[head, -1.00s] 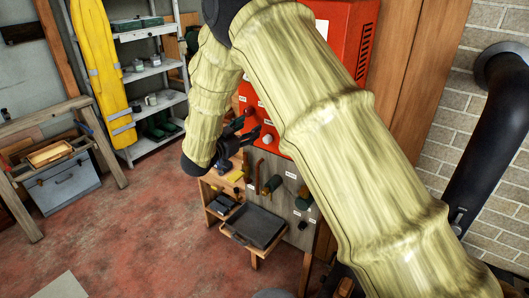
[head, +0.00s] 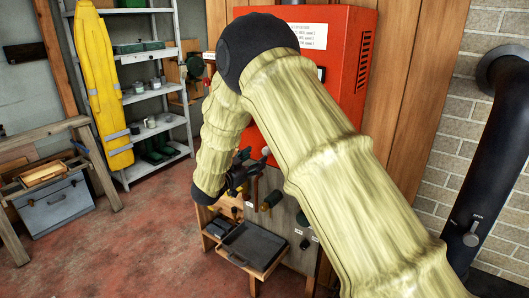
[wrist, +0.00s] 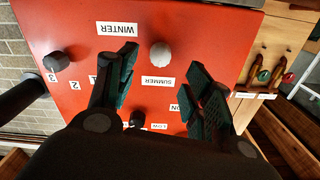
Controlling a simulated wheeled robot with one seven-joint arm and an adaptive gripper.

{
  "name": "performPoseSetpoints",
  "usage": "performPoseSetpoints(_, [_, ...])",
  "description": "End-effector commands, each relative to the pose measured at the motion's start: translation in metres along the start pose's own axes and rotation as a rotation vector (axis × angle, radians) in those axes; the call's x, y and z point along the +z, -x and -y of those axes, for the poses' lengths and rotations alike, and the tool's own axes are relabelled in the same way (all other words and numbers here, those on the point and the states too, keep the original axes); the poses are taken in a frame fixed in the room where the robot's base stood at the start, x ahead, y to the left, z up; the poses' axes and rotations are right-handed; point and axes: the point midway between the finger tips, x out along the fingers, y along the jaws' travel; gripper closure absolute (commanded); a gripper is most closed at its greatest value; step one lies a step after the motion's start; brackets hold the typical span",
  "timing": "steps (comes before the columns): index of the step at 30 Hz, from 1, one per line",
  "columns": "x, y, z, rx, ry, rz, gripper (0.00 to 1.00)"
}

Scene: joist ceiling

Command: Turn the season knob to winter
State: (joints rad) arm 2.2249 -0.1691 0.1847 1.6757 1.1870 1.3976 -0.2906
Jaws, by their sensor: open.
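The red cabinet (head: 345,75) carries a pale round knob (wrist: 160,54) on its face, between a WINTER label (wrist: 117,29) and a SUMMER label (wrist: 158,80). The labels appear upside down in the wrist view. No pointer mark on the knob is clear, so I cannot tell its setting. My gripper (wrist: 163,60) is open and empty, facing the panel, with one dark green-padded finger on each side of the knob in the picture. I cannot tell whether they touch it. In the head view my gripper (head: 250,165) is beside the cabinet's lower part, partly behind my arm.
A dark knob (wrist: 57,60) with number labels and another dark knob (wrist: 137,118) by the LOW label share the panel. Below stands a board with green-handled parts (head: 272,200) and a dark tray (head: 255,246). The red floor at left is open.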

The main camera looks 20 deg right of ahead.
Motion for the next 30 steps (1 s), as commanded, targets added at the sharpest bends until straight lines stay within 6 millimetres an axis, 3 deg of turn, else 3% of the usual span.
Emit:
performPoseSetpoints(6, [-0.002,-0.036,0.000,0.002,0.000,0.000,0.49])
performPoseSetpoints(12, [-0.001,-0.059,0.000,0.001,-0.001,0.000,0.49])
performPoseSetpoints(26, [0.000,-0.069,-0.001,0.000,0.000,0.000,0.49])
performPoseSetpoints(30, [0.000,-0.068,-0.001,0.000,0.000,0.000,0.73])
